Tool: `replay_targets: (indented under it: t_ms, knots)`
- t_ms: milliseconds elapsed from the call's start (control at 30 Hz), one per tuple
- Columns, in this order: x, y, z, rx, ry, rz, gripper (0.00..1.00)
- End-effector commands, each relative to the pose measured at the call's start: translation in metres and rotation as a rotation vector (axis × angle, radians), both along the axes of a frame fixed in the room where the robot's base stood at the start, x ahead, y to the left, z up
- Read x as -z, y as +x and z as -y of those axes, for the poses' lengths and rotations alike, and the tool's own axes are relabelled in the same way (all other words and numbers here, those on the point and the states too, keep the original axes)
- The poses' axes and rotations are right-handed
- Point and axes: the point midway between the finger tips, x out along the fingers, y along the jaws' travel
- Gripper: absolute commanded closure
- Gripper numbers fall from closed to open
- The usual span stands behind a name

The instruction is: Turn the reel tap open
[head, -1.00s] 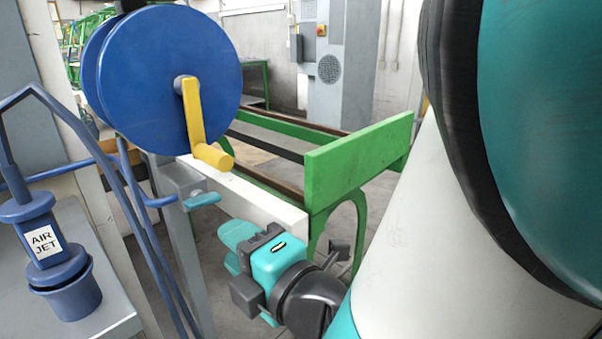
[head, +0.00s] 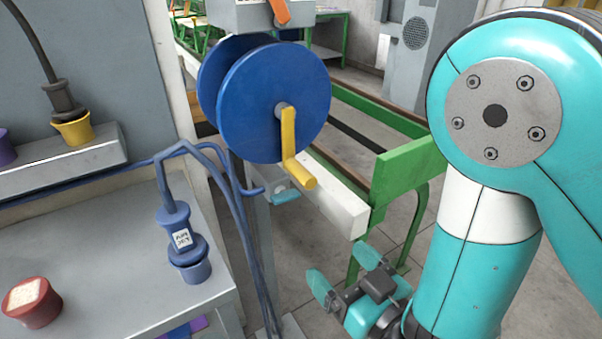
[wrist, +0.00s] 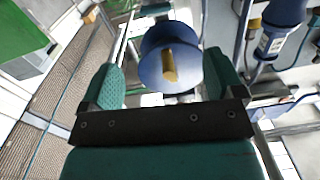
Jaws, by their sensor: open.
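A blue reel (head: 255,110) with a yellow crank handle (head: 288,150) stands in the middle of the head view. Below it a small light-blue lever (head: 287,196), which looks like the reel tap, sits by a grey post. My gripper (head: 343,272) is open and empty, below and to the right of the lever, apart from it. In the wrist view my gripper (wrist: 163,82) has its two teal fingers spread, with the reel (wrist: 151,52) and its yellow handle (wrist: 170,66) seen beyond, between them. I cannot make out the lever clearly there.
A green frame (head: 408,170) and white beam (head: 340,205) lie behind my gripper.

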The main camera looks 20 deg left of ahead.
Motion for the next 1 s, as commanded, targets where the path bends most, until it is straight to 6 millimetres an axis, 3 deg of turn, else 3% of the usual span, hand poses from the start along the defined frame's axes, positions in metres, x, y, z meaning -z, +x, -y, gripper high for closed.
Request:
replay_targets:
  t_ms: [167,767,800,1000]
  knots:
    - [-0.003,0.004,0.004,0.037,0.052,-0.041,0.13]
    - [0.002,0.022,-0.018,0.033,0.053,-0.036,0.13]
    - [-0.006,0.028,-0.025,0.034,0.049,-0.04,0.13]
    - [-0.011,0.056,-0.057,0.034,0.047,-0.043,0.13]
